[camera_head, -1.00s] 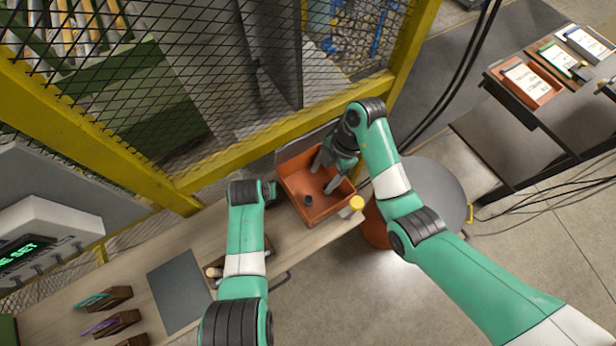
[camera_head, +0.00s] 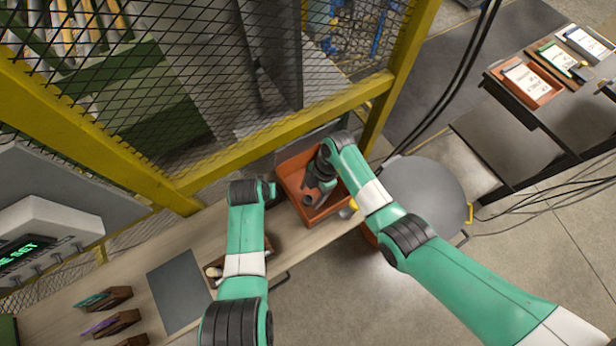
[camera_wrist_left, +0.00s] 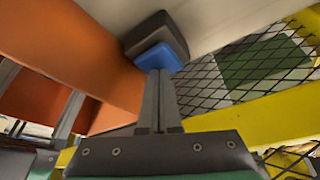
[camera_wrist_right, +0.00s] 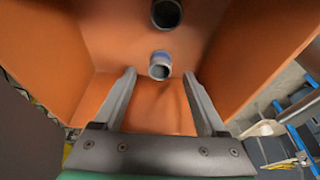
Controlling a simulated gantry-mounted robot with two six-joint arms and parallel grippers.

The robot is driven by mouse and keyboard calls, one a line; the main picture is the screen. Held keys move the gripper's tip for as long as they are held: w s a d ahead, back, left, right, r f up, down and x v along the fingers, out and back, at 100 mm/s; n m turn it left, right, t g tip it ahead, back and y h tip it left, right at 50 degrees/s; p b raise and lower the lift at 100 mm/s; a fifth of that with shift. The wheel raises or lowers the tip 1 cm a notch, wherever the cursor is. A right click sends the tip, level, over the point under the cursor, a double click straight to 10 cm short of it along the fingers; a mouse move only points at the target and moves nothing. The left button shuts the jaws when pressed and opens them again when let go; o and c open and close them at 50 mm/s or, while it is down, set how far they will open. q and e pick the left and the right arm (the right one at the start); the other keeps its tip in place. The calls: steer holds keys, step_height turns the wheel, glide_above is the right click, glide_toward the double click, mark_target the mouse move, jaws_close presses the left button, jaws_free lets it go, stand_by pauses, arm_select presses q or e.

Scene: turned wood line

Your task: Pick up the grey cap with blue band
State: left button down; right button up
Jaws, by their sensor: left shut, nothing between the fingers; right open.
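The grey cap with blue band (camera_wrist_right: 160,66) lies on the floor of the orange bin in the right wrist view, with a bluish edge showing at its upper side. A darker cap (camera_wrist_right: 167,13) lies farther up in the same bin; its band is hard to tell. My right gripper (camera_wrist_right: 159,74) is open and reaches down into the bin (camera_head: 290,166), its fingertips either side of the nearer cap, without visible contact. In the head view a dark cap (camera_head: 307,199) shows beside the right gripper (camera_head: 318,198). My left gripper (camera_wrist_left: 160,72) is shut and empty.
A dark block with a blue face (camera_wrist_left: 155,57) is just past the left fingertips, beside the orange bin. The yellow fence rail (camera_head: 285,128) runs close behind the bin. A grey mat (camera_head: 180,290) and several brown holders (camera_head: 108,297) lie left on the bench.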

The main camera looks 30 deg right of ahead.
mark_target(309, 201)
steer(key=shift+x, duration=1.1)
jaws_close()
steer(key=shift+r, duration=0.1)
step_height(309, 201, up, 10)
